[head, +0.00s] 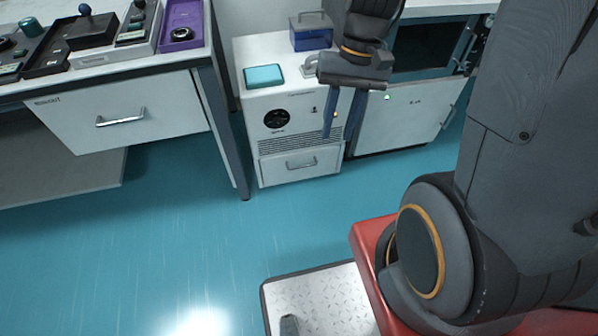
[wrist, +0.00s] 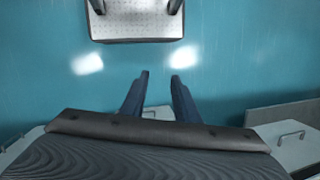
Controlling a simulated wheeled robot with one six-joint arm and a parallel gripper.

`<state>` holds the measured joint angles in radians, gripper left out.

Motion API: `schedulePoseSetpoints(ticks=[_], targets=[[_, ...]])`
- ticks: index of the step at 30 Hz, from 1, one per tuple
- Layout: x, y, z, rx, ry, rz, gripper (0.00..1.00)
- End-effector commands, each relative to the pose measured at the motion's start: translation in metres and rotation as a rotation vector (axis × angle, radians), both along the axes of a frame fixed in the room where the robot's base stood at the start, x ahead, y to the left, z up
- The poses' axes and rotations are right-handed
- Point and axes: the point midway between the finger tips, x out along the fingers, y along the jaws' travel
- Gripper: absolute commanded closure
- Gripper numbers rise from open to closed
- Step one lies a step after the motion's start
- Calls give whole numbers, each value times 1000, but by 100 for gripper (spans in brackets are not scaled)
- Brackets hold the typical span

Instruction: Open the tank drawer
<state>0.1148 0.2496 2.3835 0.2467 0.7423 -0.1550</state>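The tank drawer (head: 275,172) is the low white front with a bar handle (head: 301,164) at the foot of a white unit (head: 262,108). It looks shut, flush with the unit's face. My gripper (head: 337,137) points down in front of the unit's right side, above and to the right of the handle. Its two dark fingers are apart with nothing seen between the tips. The gripper also shows in the wrist view (wrist: 160,76), its fingertips over blue floor. A small pale piece shows between the finger bases there; I cannot tell if it is the handle.
A teal-lidded box (head: 263,76) and a blue container (head: 311,32) stand on the unit. A table drawer (head: 120,112) with a handle is at the left, beside a dark table leg (head: 222,130). A white cabinet (head: 405,113) is at the right. The blue floor (head: 180,240) in front is clear.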

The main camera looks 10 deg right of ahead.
Motion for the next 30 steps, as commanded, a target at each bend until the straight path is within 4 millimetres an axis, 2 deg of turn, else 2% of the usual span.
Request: schedulePoseSetpoints(ticks=[1,17,23,30], targets=[[12,-1,-32,32,31,-27,72],[125,0,-244,477,200,-300,72],[172,-10,-328,666,191,-410,72],[228,-33,-432,891,121,-548,72]])
